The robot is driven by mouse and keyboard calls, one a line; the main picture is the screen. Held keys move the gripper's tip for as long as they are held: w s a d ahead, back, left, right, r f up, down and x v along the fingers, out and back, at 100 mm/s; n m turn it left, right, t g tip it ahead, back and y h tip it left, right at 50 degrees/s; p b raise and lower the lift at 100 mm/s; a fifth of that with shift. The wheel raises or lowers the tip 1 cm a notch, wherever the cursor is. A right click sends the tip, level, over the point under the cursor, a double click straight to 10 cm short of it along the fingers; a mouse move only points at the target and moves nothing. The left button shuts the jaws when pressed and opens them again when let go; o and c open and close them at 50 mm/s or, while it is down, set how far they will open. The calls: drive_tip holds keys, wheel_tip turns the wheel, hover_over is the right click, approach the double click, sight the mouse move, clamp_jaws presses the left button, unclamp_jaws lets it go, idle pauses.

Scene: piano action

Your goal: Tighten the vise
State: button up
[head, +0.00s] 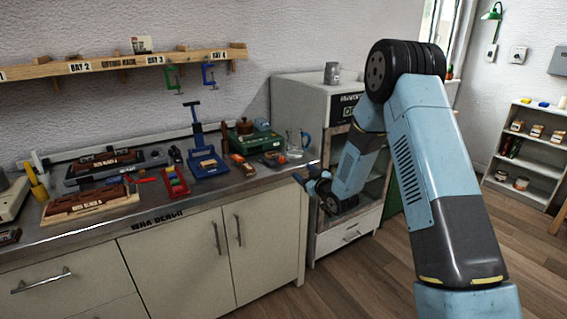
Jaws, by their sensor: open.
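No vise can be made out with certainty at this size. A blue bench tool with an upright post and a T-shaped top (197,125) stands at the middle back of the bench. A green tool (252,141) sits to its right; I cannot tell whether either is the vise. My gripper (312,183) is open, off the bench's right front corner and in front of the grey cabinet. It appears empty and is apart from both tools. My blue arm fills the right middle of the view.
The bench (180,208) carries wooden-based models (90,203), a red tray (174,182) and a glass jug (295,143). A wall shelf (120,65) with green and blue clamps hangs above. The grey cabinet (300,95) stands right of the bench. Floor (350,285) in front is clear.

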sight(283, 160)
drive_tip(key=x, duration=1.4)
drive_tip(key=shift+s+a+f, duration=0.2)
drive_tip(key=shift+a+f, duration=0.15)
drive_tip(key=shift+f, duration=0.05)
drive_tip(key=c, duration=1.1)
